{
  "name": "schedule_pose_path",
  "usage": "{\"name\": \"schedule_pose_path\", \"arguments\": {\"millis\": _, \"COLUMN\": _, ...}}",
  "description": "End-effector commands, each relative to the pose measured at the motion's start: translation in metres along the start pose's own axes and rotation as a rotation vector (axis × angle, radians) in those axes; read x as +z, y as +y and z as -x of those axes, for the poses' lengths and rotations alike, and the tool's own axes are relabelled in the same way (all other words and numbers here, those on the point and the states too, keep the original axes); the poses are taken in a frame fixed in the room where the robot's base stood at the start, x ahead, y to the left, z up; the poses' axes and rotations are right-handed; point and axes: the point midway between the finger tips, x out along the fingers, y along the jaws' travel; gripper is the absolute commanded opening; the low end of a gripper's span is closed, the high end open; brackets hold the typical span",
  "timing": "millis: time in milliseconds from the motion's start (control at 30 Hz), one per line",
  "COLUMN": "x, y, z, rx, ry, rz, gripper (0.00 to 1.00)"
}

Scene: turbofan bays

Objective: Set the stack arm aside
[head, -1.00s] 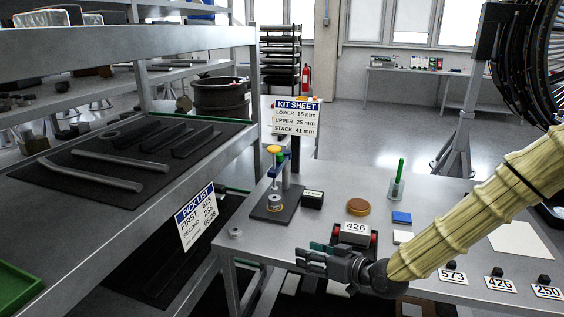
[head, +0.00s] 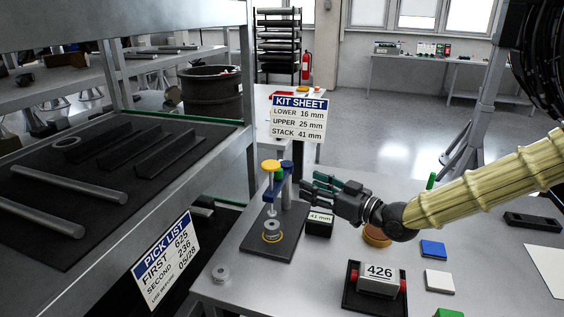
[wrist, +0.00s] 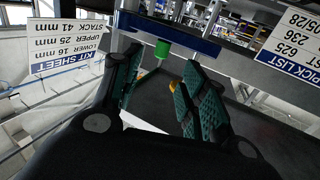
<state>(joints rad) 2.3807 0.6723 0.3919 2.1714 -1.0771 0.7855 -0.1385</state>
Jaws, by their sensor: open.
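The gauge stand has a dark base (head: 285,246) and, in the head view, a blue arm (head: 269,190) that appears to be the stack arm. A yellow knob (head: 270,165) and a green cylinder (head: 279,173) are at its top. A grey ring stack (head: 272,229) stands on the base below the arm. In the wrist view the blue arm (wrist: 180,38) crosses beyond the fingers, with the green cylinder (wrist: 162,49) under it. My gripper (head: 314,186) is open and empty, just right of the stand. Its green-padded fingers (wrist: 158,98) are apart, short of the arm.
A black block (head: 319,224) labelled 41 mm sits under my gripper. The kit sheet (head: 299,117) stands behind the stand. A loose grey ring (head: 220,274) lies left on the table. A tray with block 426 (head: 378,278) lies in front. The rack shelf (head: 110,215) is left.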

Motion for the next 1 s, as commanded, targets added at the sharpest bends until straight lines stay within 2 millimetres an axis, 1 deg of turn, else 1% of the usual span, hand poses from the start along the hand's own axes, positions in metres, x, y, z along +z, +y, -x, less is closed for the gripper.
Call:
{"name": "schedule_pose_path", "arguments": {"millis": 33, "x": -0.004, "y": -0.002, "z": 0.001, "rx": -0.002, "ry": 0.006, "rz": 0.005, "gripper": 0.43}}
{"name": "schedule_pose_path", "arguments": {"millis": 167, "x": -0.009, "y": -0.006, "z": -0.004, "rx": -0.007, "ry": 0.012, "rz": 0.011, "gripper": 0.43}}
{"name": "schedule_pose_path", "arguments": {"millis": 267, "x": -0.008, "y": -0.007, "z": -0.016, "rx": -0.008, "ry": 0.010, "rz": 0.010, "gripper": 0.43}}
{"name": "schedule_pose_path", "arguments": {"millis": 500, "x": -0.004, "y": -0.002, "z": -0.061, "rx": -0.009, "ry": 0.005, "rz": 0.005, "gripper": 0.43}}
{"name": "schedule_pose_path", "arguments": {"millis": 600, "x": -0.003, "y": -0.001, "z": -0.076, "rx": -0.008, "ry": 0.004, "rz": 0.005, "gripper": 0.43}}
{"name": "schedule_pose_path", "arguments": {"millis": 800, "x": -0.004, "y": 0.000, "z": -0.099, "rx": -0.005, "ry": 0.005, "rz": 0.005, "gripper": 0.43}}
{"name": "schedule_pose_path", "arguments": {"millis": 1000, "x": -0.003, "y": 0.000, "z": -0.110, "rx": -0.005, "ry": 0.005, "rz": 0.004, "gripper": 0.43}}
